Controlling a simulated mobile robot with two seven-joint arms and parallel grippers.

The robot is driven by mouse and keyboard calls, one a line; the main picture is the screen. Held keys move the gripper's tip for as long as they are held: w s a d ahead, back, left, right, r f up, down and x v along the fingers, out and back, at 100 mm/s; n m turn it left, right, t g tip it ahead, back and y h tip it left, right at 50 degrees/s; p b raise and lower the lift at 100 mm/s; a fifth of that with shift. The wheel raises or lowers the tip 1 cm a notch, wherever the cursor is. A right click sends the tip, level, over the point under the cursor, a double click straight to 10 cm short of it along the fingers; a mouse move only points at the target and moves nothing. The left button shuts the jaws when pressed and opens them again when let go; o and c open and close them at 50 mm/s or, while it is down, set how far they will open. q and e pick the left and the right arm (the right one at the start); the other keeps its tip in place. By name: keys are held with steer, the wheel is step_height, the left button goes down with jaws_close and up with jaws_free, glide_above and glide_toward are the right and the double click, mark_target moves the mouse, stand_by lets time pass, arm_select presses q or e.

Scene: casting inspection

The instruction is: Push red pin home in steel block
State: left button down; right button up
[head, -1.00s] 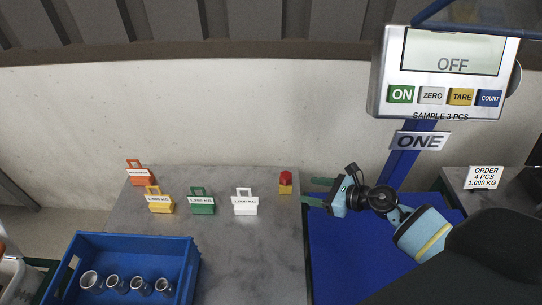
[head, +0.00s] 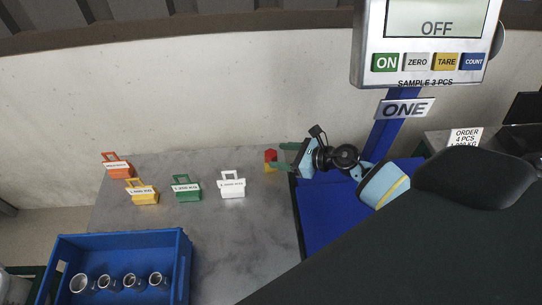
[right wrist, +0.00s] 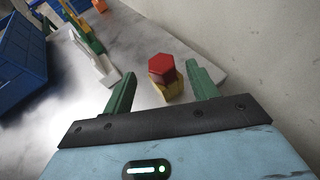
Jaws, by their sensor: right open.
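A small piece with a red top (head: 271,154) on a yellow base (head: 270,166) stands near the right edge of the grey table. In the right wrist view the red six-sided top (right wrist: 161,67) sits on its yellow base (right wrist: 170,88). My right gripper (head: 281,157) is open, its green fingers level and reaching left to the piece. In the right wrist view the piece stands between or just beyond the fingertips (right wrist: 161,75); contact cannot be told. No steel block can be made out. My left gripper is out of view.
White (head: 232,186), green (head: 187,190), yellow (head: 142,193) and orange (head: 117,167) handled weights stand left of the piece. A blue crate (head: 185,262) holds several metal cups at front left. The scale display (head: 425,50) rises at the right, above a blue surface (head: 325,215).

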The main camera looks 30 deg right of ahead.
mark_target(267, 151)
steer(key=x, duration=0.4)
steer(key=shift+w+f, duration=0.1)
steer(key=shift+w, duration=0.15)
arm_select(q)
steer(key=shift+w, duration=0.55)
arm_select(e)
steer(key=c, duration=1.1)
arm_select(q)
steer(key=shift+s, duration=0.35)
arm_select(e)
steer(key=shift+o, duration=0.2)
steer(key=shift+r, duration=0.55)
step_height(267, 151, up, 3)
steer(key=shift+f+p, duration=0.25)
steer(key=shift+p, duration=0.2)
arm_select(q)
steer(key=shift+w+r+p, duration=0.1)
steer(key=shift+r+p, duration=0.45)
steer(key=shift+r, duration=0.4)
arm_select(e)
steer(key=s+r, duration=0.1)
steer(key=s, duration=1.5)
steer(key=shift+r, duration=0.2)
